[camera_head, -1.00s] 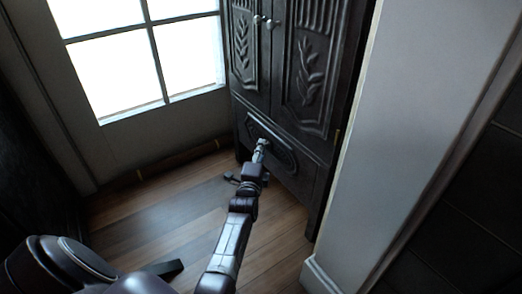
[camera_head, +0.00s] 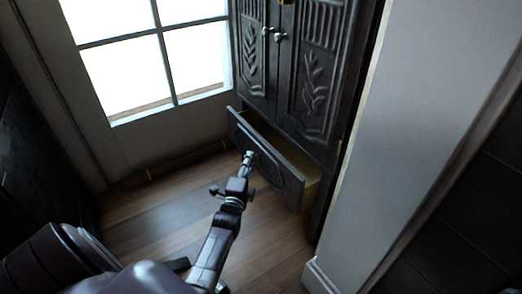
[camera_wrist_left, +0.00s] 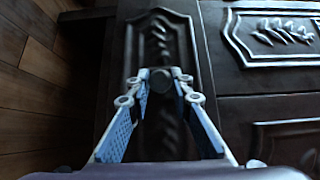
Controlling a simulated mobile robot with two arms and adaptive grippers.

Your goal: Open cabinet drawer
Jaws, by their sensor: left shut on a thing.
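The dark carved cabinet (camera_head: 318,75) stands against the wall at the upper middle of the head view. Its bottom drawer (camera_head: 284,178) is pulled partly out, and its pale inside shows behind the front panel. My left gripper (camera_head: 248,156) is at the middle of the drawer front, shut on the round drawer knob. In the left wrist view, the gripper's fingertips (camera_wrist_left: 164,78) close around the knob (camera_wrist_left: 160,82) in front of the carved drawer panel (camera_wrist_left: 165,40). The fingers hide part of the knob. My right gripper is not in view.
Two doors above the drawer are closed, with small knobs (camera_head: 273,34). A bright window (camera_head: 150,60) is at the left. A white wall edge (camera_head: 385,150) stands close to the cabinet's right side.

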